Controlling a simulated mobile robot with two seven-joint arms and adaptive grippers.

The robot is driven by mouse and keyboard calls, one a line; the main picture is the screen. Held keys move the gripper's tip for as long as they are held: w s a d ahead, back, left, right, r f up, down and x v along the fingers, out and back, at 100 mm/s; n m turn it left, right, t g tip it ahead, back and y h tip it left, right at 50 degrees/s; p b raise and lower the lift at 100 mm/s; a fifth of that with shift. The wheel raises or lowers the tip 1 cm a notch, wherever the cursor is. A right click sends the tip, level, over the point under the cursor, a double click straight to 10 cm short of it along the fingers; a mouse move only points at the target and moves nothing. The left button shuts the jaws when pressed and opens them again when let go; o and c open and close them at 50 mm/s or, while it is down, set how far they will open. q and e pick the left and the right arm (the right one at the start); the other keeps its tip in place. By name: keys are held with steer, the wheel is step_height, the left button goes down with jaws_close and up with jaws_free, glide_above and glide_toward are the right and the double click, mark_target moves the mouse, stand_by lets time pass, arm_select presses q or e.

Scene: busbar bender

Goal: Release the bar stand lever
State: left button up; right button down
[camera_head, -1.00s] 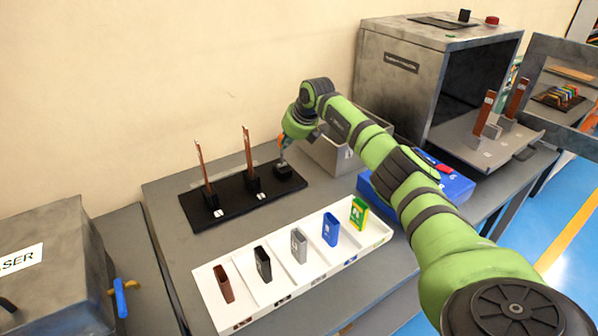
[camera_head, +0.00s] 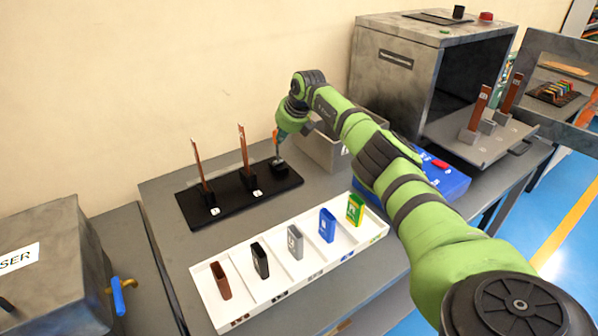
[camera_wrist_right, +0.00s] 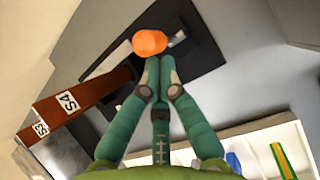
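The black bar stand (camera_head: 222,204) lies on the grey table with two upright copper bars, a left one (camera_head: 199,167) and a right one (camera_head: 244,149). A black block (camera_head: 280,167) sits at its right end. My right gripper (camera_head: 279,147) points down over that block. In the wrist view, the teal fingers of my right gripper (camera_wrist_right: 160,75) have their tips close together, with nothing visible between them. An orange knob (camera_wrist_right: 150,42), seemingly the lever's end, shows just beyond the tips; contact is unclear. A bar marked S4 (camera_wrist_right: 66,104) stands beside the fingers. My left gripper is out of view.
A white divided tray (camera_head: 208,303) with several coloured holders lies in front. A grey bin (camera_head: 322,152) and a blue box (camera_head: 448,183) are right of the stand. A large grey machine (camera_head: 385,90) stands behind. Bare table lies left of the stand.

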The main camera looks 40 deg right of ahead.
steer(key=shift+w+d+r+t, duration=0.1)
steer(key=shift+w+r+t, duration=0.3)
steer(key=shift+r, duration=0.45)
steer(key=v, duration=1.1)
steer(key=shift+s+f+g, duration=0.2)
steer(key=shift+s+g, duration=0.15)
steer(key=shift+g, duration=0.05)
